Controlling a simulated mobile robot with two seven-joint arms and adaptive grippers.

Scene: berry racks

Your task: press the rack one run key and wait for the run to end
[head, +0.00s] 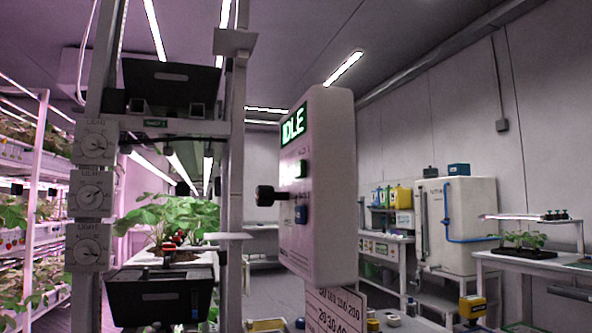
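A white control box (330,190) stands at the middle, seen at an angle. The key labels are too small to read. The rack (236,130) stands to the left, with a small dark green label (155,123) I cannot read surely. Neither gripper is in view.
Several light dials (89,190) run down the rack's left post. The rack holds a black crate (170,85) above and a planted berry trough (160,296) below. A printed sign (337,308) hangs under the box. A white tank (458,220) and a bench (530,262) stand right.

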